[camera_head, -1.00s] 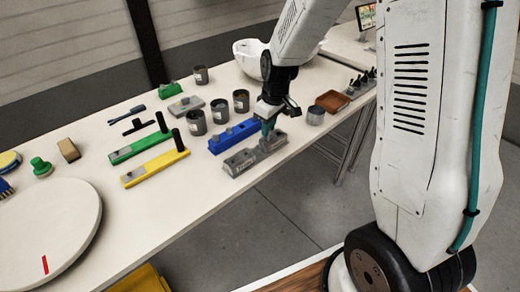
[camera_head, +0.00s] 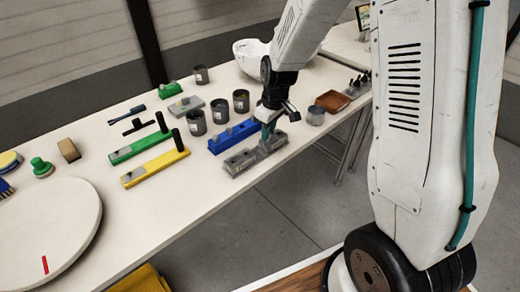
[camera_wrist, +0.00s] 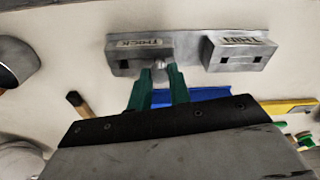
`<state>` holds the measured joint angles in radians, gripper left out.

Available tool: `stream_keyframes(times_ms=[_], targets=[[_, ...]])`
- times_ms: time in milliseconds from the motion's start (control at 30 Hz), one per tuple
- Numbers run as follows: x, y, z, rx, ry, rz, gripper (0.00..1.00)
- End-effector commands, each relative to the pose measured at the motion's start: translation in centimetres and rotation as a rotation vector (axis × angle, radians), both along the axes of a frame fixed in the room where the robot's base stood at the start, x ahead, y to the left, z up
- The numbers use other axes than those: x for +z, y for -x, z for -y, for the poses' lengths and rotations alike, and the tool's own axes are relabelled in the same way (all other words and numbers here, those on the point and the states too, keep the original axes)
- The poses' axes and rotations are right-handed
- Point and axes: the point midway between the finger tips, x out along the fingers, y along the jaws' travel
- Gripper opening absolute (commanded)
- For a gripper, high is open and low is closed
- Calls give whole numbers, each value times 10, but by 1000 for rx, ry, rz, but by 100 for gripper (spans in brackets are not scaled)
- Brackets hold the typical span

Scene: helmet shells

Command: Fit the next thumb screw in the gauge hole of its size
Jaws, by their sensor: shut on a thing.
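A grey metal gauge (camera_head: 240,163) lies on the table in the head view. In the wrist view it has two raised blocks, one marked THICK (camera_wrist: 125,50) and one marked THIN (camera_wrist: 238,50), each with small dark square holes. My gripper (camera_head: 267,134) is over the gauge; its green fingers show in the wrist view (camera_wrist: 160,80). They are shut on a small pale grey piece, seemingly the thumb screw (camera_wrist: 160,66), at the right end of the THICK block. Whether it sits in a hole or just touches the block cannot be told; its lower part is hidden.
A blue block (camera_head: 228,138) lies just behind the gauge, with dark cups (camera_head: 196,122) beyond it. A brown tray (camera_head: 333,101) and a grey cup (camera_head: 316,116) stand to the right. Yellow (camera_head: 155,168) and green (camera_head: 140,148) bars lie left. Bare table lies in front of them.

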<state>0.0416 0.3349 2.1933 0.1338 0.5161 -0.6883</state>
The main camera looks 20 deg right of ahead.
Motion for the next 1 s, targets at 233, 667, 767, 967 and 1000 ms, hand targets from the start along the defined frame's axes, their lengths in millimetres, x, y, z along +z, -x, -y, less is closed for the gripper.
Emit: stream_keyframes(times_ms=[233,667,767,967,1000], targets=[[-4,0,0,0,0,0,0],[-10,0,0,0,0,0,0],[-10,0,0,0,0,0,0],[-10,0,0,0,0,0,25],[-10,0,0,0,0,0,36]])
